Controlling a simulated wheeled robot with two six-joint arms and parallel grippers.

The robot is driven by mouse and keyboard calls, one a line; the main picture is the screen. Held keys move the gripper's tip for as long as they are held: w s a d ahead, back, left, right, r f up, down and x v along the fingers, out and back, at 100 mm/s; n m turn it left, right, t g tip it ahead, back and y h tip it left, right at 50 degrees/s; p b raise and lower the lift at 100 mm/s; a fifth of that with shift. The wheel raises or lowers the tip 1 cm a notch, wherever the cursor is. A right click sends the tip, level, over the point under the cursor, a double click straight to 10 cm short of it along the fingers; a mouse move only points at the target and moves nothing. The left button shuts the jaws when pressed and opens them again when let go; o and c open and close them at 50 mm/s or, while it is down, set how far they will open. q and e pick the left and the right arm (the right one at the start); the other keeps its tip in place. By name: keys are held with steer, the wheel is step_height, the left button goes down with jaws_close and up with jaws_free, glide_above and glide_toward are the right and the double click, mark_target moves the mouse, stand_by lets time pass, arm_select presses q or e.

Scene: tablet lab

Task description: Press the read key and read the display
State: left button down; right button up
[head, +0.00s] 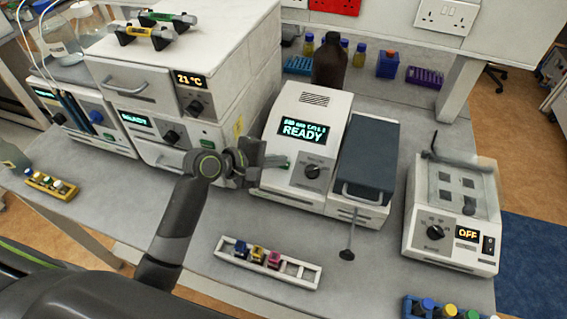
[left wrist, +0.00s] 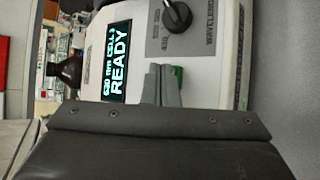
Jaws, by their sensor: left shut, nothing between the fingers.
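The white spectrophotometer (head: 320,120) stands mid-bench. Its display (head: 303,128) is lit and shows READY in large letters. In the left wrist view the display (left wrist: 116,62) is turned sideways; its small top line looks like "620 nm CELL 3". A green key (head: 285,166) sits low on the front panel, left of the black wavelength knob (head: 312,171). My left gripper (head: 272,161) is shut and empty, its fingertips at the green key. In the left wrist view the fingertips (left wrist: 162,84) partly cover the green key (left wrist: 178,78); I cannot tell whether they touch. My right gripper is not in view.
A white rack (head: 228,256) with coloured-cap cuvettes lies in front of the instrument. A grey-lidded compartment (head: 366,150) adjoins it on the right. A device showing OFF (head: 468,234) stands further right. A stacked white oven (head: 150,85) stands close on the left.

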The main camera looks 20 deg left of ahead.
arm_select(q)
steer(key=shift+w+f, duration=0.15)
steer(key=shift+f, duration=0.25)
steer(key=shift+w+f, duration=0.15)
steer(key=shift+f, duration=0.2)
stand_by(0.9)
steer(key=shift+s+r+p, duration=0.3)
steer(key=shift+r+p, duration=0.45)
steer(key=shift+p, duration=0.55)
